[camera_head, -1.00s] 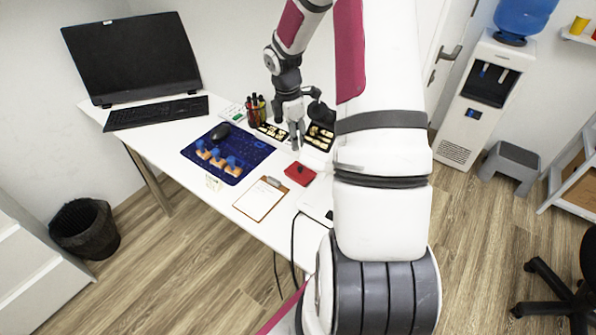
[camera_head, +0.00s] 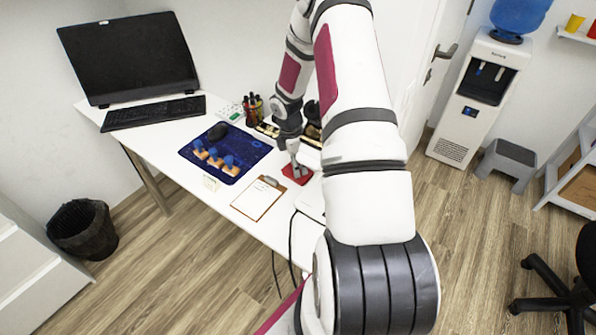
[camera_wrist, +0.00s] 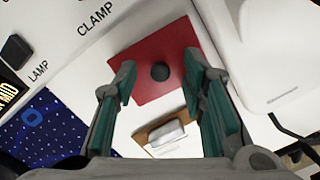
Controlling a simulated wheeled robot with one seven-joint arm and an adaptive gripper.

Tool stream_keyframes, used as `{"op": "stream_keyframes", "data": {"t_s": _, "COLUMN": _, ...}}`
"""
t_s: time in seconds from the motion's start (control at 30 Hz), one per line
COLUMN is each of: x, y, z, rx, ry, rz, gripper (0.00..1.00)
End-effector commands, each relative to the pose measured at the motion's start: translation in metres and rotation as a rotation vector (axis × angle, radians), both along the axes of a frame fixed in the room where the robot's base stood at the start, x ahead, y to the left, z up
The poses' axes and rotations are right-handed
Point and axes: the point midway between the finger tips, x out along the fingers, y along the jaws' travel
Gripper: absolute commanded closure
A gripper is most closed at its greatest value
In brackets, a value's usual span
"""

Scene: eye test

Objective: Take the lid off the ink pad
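The ink pad (camera_head: 297,174) is a red square on the white table, beside the clipboard. In the wrist view its red lid (camera_wrist: 150,52) has a round dark knob (camera_wrist: 160,72) in the middle. My gripper (camera_wrist: 163,85) is open, with a green-padded finger on each side of the knob as seen from the wrist. The fingers look apart from the knob, and I cannot tell how high they are above the lid. In the head view my gripper (camera_head: 296,170) is over the ink pad and hides part of it.
A clipboard (camera_head: 258,198) lies in front of the pad. A blue mat (camera_head: 240,152) with several stamps (camera_head: 215,160) lies to the left. A pen holder (camera_head: 253,107) and a dark tray stand behind. A white device (camera_wrist: 270,50) is close by the pad.

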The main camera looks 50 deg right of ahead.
Motion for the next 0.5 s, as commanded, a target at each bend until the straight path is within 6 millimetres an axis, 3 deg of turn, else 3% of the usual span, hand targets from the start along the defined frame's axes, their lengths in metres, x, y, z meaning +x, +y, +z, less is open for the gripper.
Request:
{"op": "stream_keyframes", "data": {"t_s": 0.27, "x": -0.0001, "y": -0.0007, "z": -0.0038, "rx": 0.0, "ry": -0.001, "rz": 0.0, "gripper": 0.62}}
{"op": "stream_keyframes", "data": {"t_s": 0.43, "x": -0.0002, "y": -0.0005, "z": -0.0038, "rx": 0.0, "ry": -0.001, "rz": 0.0, "gripper": 0.98}}
{"op": "stream_keyframes", "data": {"t_s": 0.5, "x": -0.0002, "y": -0.0005, "z": -0.0038, "rx": 0.0, "ry": 0.0, "rz": 0.0, "gripper": 1.0}}
